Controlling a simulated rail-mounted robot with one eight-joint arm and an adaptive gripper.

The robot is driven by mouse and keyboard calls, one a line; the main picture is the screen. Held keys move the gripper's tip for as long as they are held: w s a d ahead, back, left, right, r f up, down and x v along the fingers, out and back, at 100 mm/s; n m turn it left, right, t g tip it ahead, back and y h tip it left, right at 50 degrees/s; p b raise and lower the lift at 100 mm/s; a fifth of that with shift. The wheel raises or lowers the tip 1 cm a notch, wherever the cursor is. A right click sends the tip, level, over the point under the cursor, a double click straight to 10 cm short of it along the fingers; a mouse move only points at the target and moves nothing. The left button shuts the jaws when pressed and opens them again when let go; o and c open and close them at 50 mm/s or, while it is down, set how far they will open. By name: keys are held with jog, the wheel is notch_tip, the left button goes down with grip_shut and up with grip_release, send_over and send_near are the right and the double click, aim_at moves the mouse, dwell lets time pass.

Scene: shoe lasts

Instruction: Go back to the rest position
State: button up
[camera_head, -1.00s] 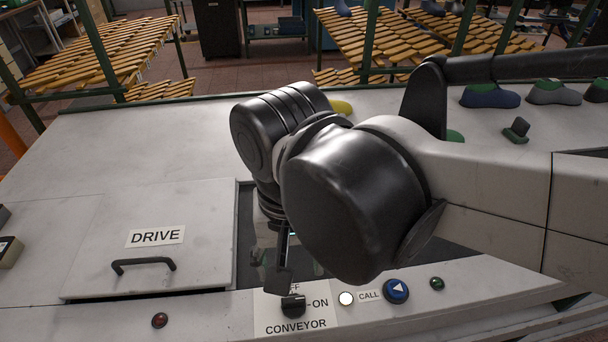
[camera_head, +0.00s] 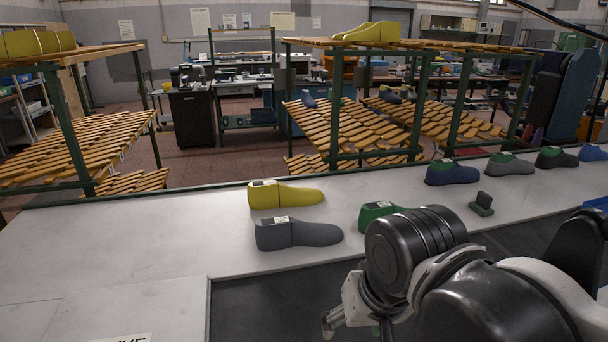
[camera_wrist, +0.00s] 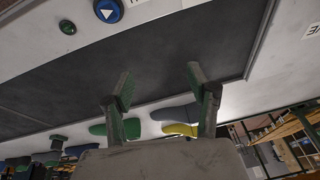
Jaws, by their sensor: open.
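My gripper (camera_wrist: 159,80) is open in the wrist view, with two green-grey fingers spread apart and nothing between them. It hangs over the dark conveyor belt (camera_wrist: 60,75), clear of the lasts. In the head view my gripper (camera_head: 338,318) shows only partly at the bottom, low and left of my black wrist joint. A yellow shoe last (camera_head: 285,193), a grey last (camera_head: 298,234) and a green last (camera_head: 378,212) stand on the pale table beyond it.
More lasts, including a blue one (camera_head: 452,173) and a grey one with a green top (camera_head: 510,165), line the table's right. A small dark block (camera_head: 482,204) stands before them. The blue call button (camera_wrist: 108,10) shows in the wrist view. The table's left is clear. Wooden racks (camera_head: 350,130) stand behind.

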jog(key=w+d+m+t+h, duration=0.1)
jog(key=d+t, duration=0.2)
jog(key=d, duration=0.9)
jog(key=shift+w+d+r+t, duration=0.15)
jog(key=shift+w+r+t, duration=0.15)
jog(key=shift+w, duration=0.05)
